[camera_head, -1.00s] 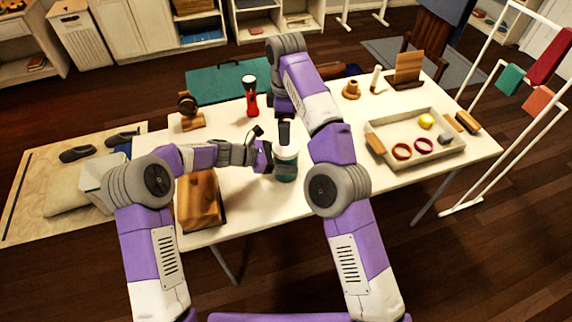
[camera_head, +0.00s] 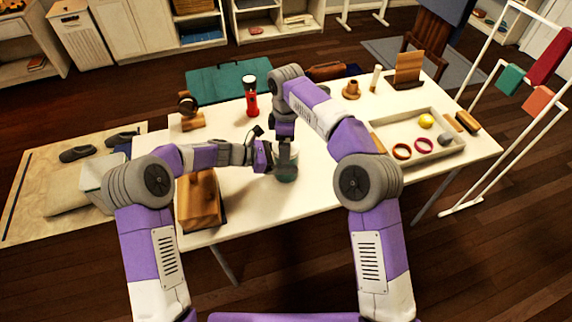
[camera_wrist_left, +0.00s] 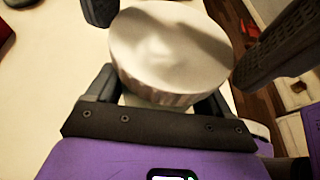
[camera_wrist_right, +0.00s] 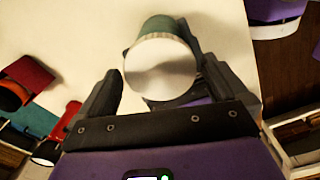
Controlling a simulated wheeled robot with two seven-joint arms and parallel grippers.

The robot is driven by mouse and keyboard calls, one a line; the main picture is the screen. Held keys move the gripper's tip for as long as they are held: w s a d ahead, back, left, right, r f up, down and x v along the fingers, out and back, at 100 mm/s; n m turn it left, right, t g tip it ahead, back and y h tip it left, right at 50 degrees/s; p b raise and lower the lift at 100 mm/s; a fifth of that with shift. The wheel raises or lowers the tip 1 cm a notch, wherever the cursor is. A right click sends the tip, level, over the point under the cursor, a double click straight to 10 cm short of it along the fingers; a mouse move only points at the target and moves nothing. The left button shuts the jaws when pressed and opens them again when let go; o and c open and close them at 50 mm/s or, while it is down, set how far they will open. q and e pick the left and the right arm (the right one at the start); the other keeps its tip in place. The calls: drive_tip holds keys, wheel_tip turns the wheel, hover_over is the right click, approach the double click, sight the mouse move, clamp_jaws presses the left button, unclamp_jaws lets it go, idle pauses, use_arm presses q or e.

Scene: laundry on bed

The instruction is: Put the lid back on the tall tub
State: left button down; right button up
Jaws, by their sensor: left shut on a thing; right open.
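The tall tub (camera_head: 286,174) is teal and stands upright near the middle of the table. Its round white lid (camera_wrist_right: 160,66) sits on the tub's top; I cannot tell how tightly it is seated. The lid fills much of the left wrist view (camera_wrist_left: 165,45) and hides most of the tub there. My left gripper (camera_head: 270,158) is shut on the tub's side, below the lid. My right gripper (camera_head: 285,148) points down from above and is open, its fingers on either side of the lid in the right wrist view (camera_wrist_right: 160,88).
A wooden block (camera_head: 200,200) stands to the left, near the front edge. A red flashlight (camera_head: 250,97) stands behind. A shallow tray (camera_head: 462,150) with rings and a yellow ball is on the right. The table (camera_head: 255,208) is clear in front of the tub.

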drive_tip(key=shift+f, duration=0.15)
drive_tip(key=c, duration=1)
drive_tip(key=m, duration=0.3)
drive_tip(key=o, duration=1)
drive_tip(key=shift+r, duration=2.25)
